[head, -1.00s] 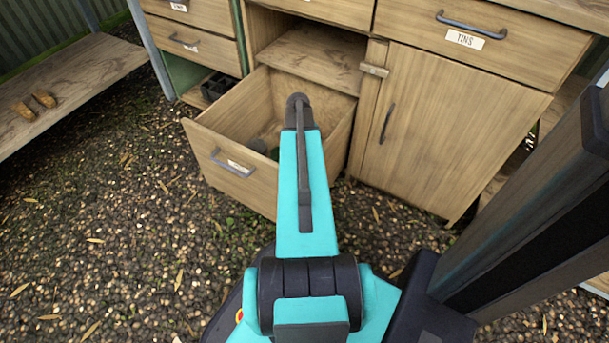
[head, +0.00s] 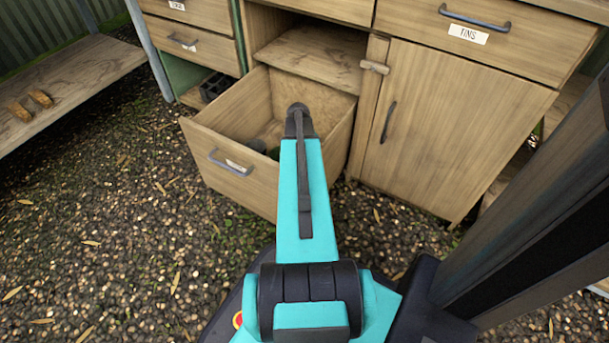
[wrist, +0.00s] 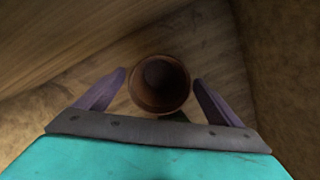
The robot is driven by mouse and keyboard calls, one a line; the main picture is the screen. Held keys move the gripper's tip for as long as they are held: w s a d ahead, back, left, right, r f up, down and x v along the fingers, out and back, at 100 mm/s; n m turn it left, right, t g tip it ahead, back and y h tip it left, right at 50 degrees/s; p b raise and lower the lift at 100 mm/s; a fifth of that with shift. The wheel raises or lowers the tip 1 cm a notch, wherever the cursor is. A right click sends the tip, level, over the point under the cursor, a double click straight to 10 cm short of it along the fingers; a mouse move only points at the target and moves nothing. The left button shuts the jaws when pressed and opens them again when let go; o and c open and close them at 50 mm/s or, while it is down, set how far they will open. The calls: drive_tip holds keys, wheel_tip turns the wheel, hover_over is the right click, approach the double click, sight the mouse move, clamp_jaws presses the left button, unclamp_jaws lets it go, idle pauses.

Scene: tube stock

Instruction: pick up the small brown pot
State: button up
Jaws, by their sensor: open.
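The small brown pot (wrist: 160,84) stands in the wrist view on the wooden floor of the open drawer, its round mouth facing the camera. My gripper (wrist: 160,82) is open, with one purple finger to the left of the pot and one to the right. Gaps show between the fingers and the pot, and nothing is held. In the head view my arm reaches into the open drawer (head: 228,182); the fingers and the brown pot are hidden there behind my arm.
Dark green items (head: 258,146) lie in the drawer left of my arm. Drawer walls surround the gripper closely. A shut cupboard door (head: 450,130) is to the right. A low wooden bench (head: 70,85) stands at the left, with gravel between.

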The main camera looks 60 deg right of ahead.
drive_tip(key=c, duration=1.1)
drive_tip(key=shift+c, duration=0.2)
drive_tip(key=shift+r, duration=0.1)
wheel_tip(320, 180, up, 10)
drive_tip(key=p, duration=0.4)
drive_tip(key=shift+p, duration=0.3)
